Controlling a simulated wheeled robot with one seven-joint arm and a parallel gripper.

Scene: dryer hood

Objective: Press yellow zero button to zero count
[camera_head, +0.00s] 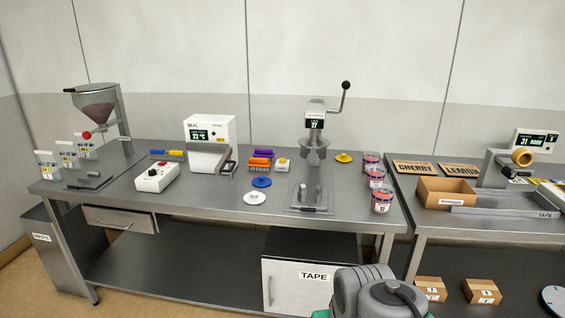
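A small white box with a yellow button (282,161) on top stands on the left steel table, just left of the lever press (314,148). Its lettering is too small to read. The press carries a small dark display (315,124) that seems to read 27. A second display (535,140) on the right table seems to read 31. My gripper is not in view; only a grey, rounded part of my own arm shows at the bottom, in front of the left table.
Blue and white lids lie in front of the button box, with coloured blocks to its left. A yellow lid (343,157) and several filled jars (381,201) stand right of the press. A control box (157,177) with a red button stands farther left. An open carton (447,192) sits on the right table.

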